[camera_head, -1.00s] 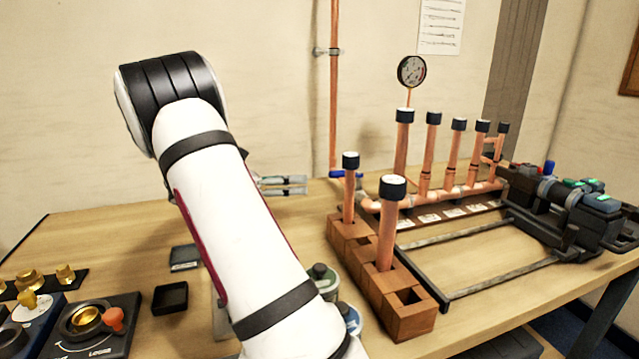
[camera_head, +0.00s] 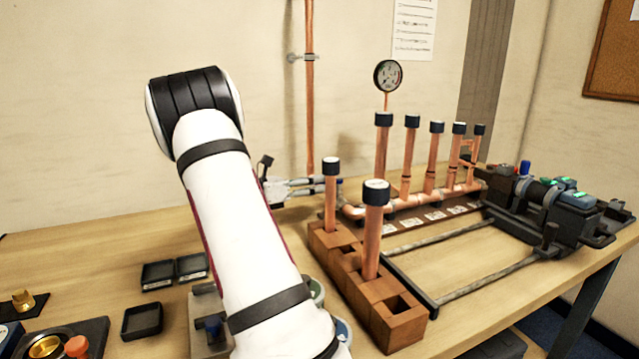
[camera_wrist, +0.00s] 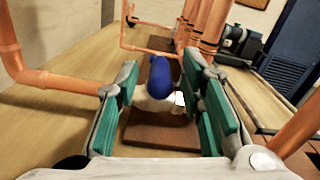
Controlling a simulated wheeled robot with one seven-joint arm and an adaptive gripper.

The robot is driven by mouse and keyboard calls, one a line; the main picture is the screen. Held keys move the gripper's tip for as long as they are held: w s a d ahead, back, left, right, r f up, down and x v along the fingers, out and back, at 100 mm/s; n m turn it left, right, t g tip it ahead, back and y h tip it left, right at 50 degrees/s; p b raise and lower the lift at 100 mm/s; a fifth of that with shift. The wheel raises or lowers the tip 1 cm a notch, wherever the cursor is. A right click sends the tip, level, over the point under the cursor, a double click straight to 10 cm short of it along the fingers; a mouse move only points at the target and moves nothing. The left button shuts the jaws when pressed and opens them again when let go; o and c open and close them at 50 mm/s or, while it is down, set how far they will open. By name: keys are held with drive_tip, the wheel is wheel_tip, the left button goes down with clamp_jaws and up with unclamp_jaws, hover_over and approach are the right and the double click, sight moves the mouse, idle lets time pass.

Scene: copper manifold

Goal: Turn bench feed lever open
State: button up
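The blue feed lever (camera_wrist: 161,78) shows in the wrist view on a pale valve body (camera_wrist: 158,104), at the near end of the copper manifold. My gripper (camera_wrist: 165,95) is open, its green pads on either side of the lever. I see gaps beside the lever and cannot tell if either pad touches it. In the head view my gripper (camera_head: 322,187) is at the left end of the copper manifold (camera_head: 400,200); the lever is almost hidden there.
A wooden block rack (camera_head: 385,310) with two capped copper pipes stands close in front of my gripper. A vertical copper pipe (camera_head: 310,90) runs up the wall behind. A pressure gauge (camera_head: 388,75) tops the manifold. Black trays (camera_head: 142,320) lie at left.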

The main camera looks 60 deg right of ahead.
drive_tip(key=shift+s+d, duration=0.5)
drive_tip(key=shift+d, duration=0.05)
clamp_jaws()
